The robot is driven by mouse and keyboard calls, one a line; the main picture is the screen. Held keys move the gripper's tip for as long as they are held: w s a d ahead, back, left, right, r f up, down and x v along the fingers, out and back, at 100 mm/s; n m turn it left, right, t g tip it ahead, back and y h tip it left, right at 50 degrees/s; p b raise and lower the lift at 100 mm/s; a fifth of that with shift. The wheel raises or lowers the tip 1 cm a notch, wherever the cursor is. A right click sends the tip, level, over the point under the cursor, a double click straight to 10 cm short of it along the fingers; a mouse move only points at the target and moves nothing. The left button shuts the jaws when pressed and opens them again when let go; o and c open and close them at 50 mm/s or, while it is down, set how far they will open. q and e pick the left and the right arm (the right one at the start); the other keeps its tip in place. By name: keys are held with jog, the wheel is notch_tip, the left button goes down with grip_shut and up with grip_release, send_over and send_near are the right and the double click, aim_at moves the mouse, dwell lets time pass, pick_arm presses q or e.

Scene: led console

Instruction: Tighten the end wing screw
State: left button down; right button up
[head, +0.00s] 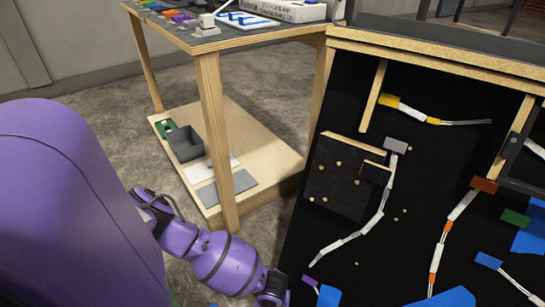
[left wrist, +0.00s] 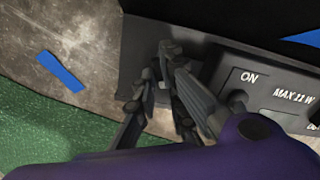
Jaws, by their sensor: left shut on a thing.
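In the left wrist view my left gripper (left wrist: 165,85) is shut at the end of the black console (left wrist: 245,72), whose face carries the words ON and MAX 11 W. The fingers are closed on a small part at the console's end, taken to be the end wing screw; the fingers hide most of it, so its angle cannot be told. In the head view only my purple left arm shows at the lower left, and its gripper is out of the picture. My right gripper is in neither view.
A black board (head: 335,240) with several wired connectors stands at the right. A wooden table (head: 205,75) with a low shelf (head: 265,155) stands behind; a grey bin (head: 186,144) is on the shelf. The left wrist view shows a blue strip (left wrist: 60,72) and green surface (left wrist: 60,130).

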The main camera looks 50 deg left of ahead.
pick_arm(q)
jog(key=shift+f+m, duration=0.1)
jog(key=shift+m, duration=1)
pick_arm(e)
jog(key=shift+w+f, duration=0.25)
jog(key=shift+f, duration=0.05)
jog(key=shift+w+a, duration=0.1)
